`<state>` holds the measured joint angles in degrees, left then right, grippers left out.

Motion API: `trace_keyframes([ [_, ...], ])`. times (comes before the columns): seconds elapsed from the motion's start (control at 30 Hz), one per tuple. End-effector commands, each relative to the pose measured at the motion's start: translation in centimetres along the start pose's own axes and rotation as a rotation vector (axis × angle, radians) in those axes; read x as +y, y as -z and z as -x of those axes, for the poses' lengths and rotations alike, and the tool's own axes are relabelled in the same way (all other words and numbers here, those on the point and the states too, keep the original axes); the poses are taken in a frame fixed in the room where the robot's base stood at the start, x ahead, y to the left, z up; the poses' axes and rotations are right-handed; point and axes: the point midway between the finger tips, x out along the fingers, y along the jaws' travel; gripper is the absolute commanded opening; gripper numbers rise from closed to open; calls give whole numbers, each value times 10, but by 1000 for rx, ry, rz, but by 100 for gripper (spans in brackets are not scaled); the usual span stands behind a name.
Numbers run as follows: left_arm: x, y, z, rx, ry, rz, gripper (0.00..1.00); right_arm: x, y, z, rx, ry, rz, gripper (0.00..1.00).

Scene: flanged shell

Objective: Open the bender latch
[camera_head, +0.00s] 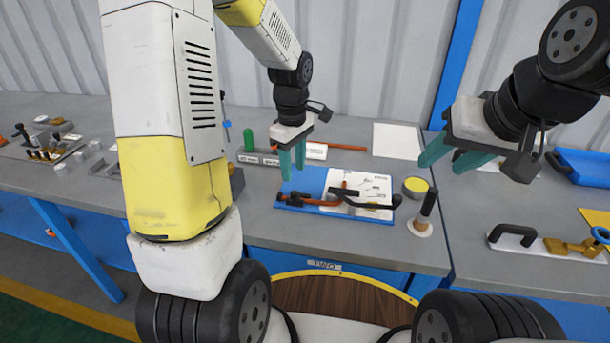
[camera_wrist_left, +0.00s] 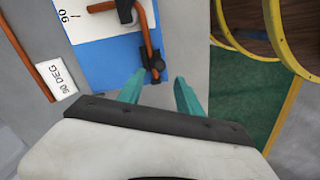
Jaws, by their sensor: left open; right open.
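The tube bender (camera_head: 368,203) has a long black handle and lies on a blue board (camera_head: 318,178) with a white printed sheet. A copper-coloured tube (camera_head: 328,202) runs through it. In the left wrist view the tube (camera_wrist_left: 151,36) meets a small dark clamp-like part (camera_wrist_left: 154,68) near the board's edge. I cannot tell which part is the latch. My left gripper (camera_head: 292,166) is open and empty, above the board's left part; its teal fingers (camera_wrist_left: 158,90) point toward the clamp-like part, apart from it. My right gripper (camera_head: 441,163) is open and empty, right of the board.
A yellow-topped round tin (camera_head: 415,184) and a black-handled upright tool (camera_head: 425,212) stand right of the board. Behind it lie a copper rod (camera_head: 345,147), a green cylinder (camera_head: 248,140) and a white sheet (camera_head: 396,141). A "90 DEG" label (camera_wrist_left: 62,83) lies beside the board.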

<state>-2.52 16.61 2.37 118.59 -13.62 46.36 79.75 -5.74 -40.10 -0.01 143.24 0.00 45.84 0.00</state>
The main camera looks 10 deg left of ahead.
Motion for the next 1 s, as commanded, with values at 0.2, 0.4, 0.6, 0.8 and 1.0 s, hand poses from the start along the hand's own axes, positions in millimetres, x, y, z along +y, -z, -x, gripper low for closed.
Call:
trace_keyframes([
  [0.2,-1,0,-28,-2,6,4,42,0,0,0,0,0,0,45],
  [0.4,-1,0,-59,-2,4,3,42,0,0,0,0,0,0,45],
  [0.6,0,0,-75,-1,2,2,42,0,0,0,0,0,0,45],
  [0.8,0,0,-77,0,1,3,42,0,0,0,0,0,0,45],
  [1.0,0,0,-77,0,1,3,18,0,0,0,0,0,0,45],
])
